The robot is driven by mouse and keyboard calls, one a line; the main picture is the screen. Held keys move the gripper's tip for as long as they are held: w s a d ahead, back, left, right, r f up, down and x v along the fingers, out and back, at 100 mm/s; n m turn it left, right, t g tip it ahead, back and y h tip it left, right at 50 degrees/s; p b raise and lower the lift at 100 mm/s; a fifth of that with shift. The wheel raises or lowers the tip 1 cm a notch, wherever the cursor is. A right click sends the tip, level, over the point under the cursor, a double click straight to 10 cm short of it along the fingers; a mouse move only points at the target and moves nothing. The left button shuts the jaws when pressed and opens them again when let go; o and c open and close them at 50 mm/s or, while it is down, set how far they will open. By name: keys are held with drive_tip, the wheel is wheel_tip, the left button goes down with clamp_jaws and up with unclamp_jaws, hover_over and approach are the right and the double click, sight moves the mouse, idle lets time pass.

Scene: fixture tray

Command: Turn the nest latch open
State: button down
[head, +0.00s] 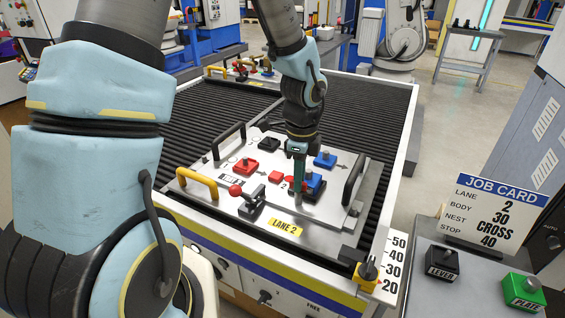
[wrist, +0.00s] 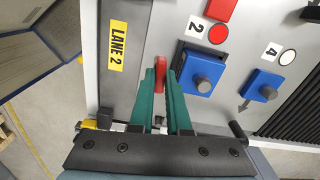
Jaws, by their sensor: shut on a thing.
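My gripper (head: 298,192) reaches down over the front right part of the fixture plate (head: 215,198). In the wrist view its two green fingers (wrist: 161,92) are closed on a narrow red piece (wrist: 160,72), which looks like the latch handle. The fingers hide the lower part of this piece, and its pivot cannot be made out. A blue block with a round knob (wrist: 203,84) sits on a dark base right beside the fingers. The number 2 mark has a red dot (wrist: 218,34); the number 4 mark has a white dot (wrist: 288,56).
A red ball lever (head: 236,190) and yellow handle (head: 197,184) stand at the plate's left front. Black handles (head: 354,178) rise at its sides. Another blue block (head: 325,160) and red blocks (head: 243,165) sit on it. A job card (head: 487,216) stands at right.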

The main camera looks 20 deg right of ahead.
drive_tip(key=shift+m, duration=0.5)
drive_tip(key=shift+p, duration=0.35)
drive_tip(key=c, duration=0.9)
unclamp_jaws()
drive_tip(key=shift+m, duration=0.3)
drive_tip(key=shift+r+p, duration=1)
drive_tip(key=shift+r, duration=1.5)
